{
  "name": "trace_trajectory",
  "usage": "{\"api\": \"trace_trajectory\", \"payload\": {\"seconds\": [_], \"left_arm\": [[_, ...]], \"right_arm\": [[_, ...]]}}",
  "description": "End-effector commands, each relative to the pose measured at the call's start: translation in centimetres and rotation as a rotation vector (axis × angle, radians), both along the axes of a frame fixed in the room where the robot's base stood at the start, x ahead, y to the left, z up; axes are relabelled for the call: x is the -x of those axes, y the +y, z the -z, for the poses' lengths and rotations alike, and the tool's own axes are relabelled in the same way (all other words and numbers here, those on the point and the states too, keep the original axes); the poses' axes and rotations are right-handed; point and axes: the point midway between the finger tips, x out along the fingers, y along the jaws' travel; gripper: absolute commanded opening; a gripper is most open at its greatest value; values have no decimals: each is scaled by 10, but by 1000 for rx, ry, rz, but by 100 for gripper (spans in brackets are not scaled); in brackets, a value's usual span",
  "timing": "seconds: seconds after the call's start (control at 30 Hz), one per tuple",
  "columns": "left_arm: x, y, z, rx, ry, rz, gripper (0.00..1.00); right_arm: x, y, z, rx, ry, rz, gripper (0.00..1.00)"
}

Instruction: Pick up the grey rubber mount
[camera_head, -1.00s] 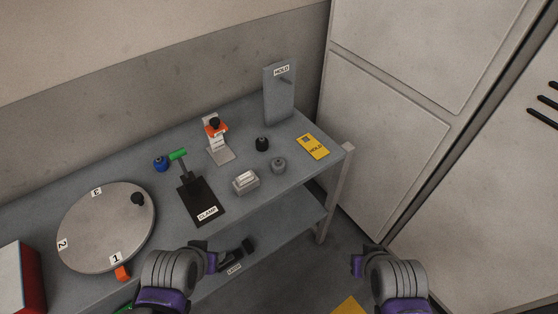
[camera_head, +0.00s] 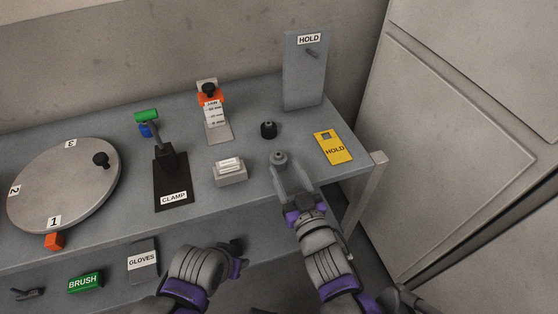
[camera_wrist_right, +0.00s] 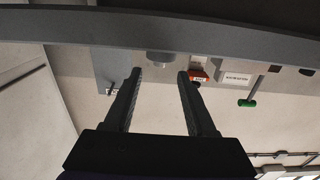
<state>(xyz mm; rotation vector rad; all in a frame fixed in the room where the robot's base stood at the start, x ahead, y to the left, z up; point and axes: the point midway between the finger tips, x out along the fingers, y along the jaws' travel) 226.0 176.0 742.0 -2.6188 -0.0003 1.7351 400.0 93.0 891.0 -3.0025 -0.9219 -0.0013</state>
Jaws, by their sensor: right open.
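The grey rubber mount (camera_head: 279,157) is a small round part with a knob on top, standing upright on the grey bench near its front right. My right gripper (camera_head: 290,174) is open and reaches over the bench edge, its two fingers pointing at the mount. In the right wrist view the mount (camera_wrist_right: 160,58) shows as a grey cylinder in the gap between the open fingertips (camera_wrist_right: 160,74). I cannot tell whether a finger touches it. My left gripper (camera_head: 236,266) is low in front of the bench; its fingers are not clear.
A black mount (camera_head: 268,130) stands just behind the grey one. The black clamp (camera_head: 171,185), orange-topped stand (camera_head: 215,125) and HOLD plate (camera_head: 305,78) stand around.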

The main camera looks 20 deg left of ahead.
Motion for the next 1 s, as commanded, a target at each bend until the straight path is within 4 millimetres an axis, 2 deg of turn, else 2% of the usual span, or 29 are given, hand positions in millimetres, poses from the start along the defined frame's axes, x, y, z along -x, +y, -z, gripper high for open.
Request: {"api": "trace_trajectory", "payload": {"seconds": [0.17, 0.5, 0.77, 1.0], "left_arm": [[0, 0, 0, 0, 0, 0, 50], [0, 0, 1, 0, 1, 0, 50], [0, 0, 1, 0, 1, 0, 50], [0, 0, 1, 0, 1, 0, 50]], "right_arm": [[-11, 8, 0, 0, 1, 0, 56], [-49, 33, 0, 1, 1, 1, 56], [-51, 34, 1, 1, 2, 2, 56], [-51, 34, 1, 1, 2, 2, 15]]}}
